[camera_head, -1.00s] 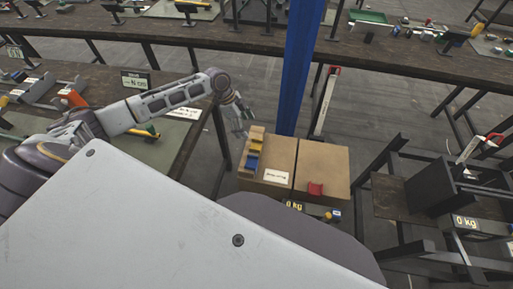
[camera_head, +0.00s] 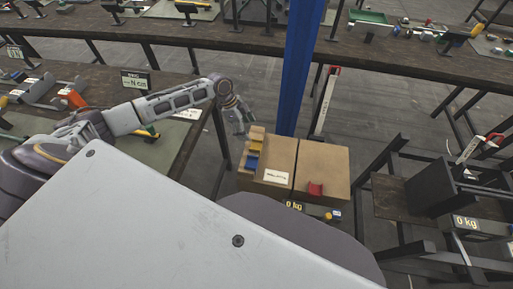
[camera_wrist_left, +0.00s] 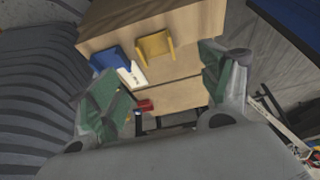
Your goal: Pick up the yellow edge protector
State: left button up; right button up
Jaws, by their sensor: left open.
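The yellow edge protector (camera_head: 256,141) sits on the far left part of the left brown box (camera_head: 280,155) in the head view. In the left wrist view the yellow edge protector (camera_wrist_left: 155,46) lies on the box, ahead of and between my open fingers. A blue edge protector (camera_wrist_left: 111,58) lies beside it on the left; it also shows in the head view (camera_head: 251,162). My left gripper (camera_head: 241,123) is open and empty, at the box's far left corner, apart from the yellow piece. Its green-padded fingers (camera_wrist_left: 165,90) show in the wrist view. My right gripper is not in view.
A red piece (camera_head: 316,189) lies on the right brown box (camera_head: 325,165). A white label (camera_head: 276,177) is on the left box. A blue post (camera_head: 298,70) stands just behind the boxes. A dark workbench (camera_head: 185,135) is at left.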

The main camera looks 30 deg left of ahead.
aim_at(257, 147)
pick_arm(q)
jog(key=x, duration=0.3)
jog(key=shift+d+f, duration=0.1)
jog(key=shift+f, duration=0.1)
jog(key=shift+d+f, duration=0.1)
jog(key=shift+f, duration=0.35)
jog(key=shift+d, duration=0.1)
jog(key=shift+d+f, duration=0.1)
jog(key=shift+f, duration=0.15)
jog(key=x, duration=0.3)
jog(key=shift+s+d+f, duration=0.2)
jog(key=shift+f, duration=0.05)
jog(key=shift+d+f, duration=0.2)
jog(key=shift+f, duration=0.4)
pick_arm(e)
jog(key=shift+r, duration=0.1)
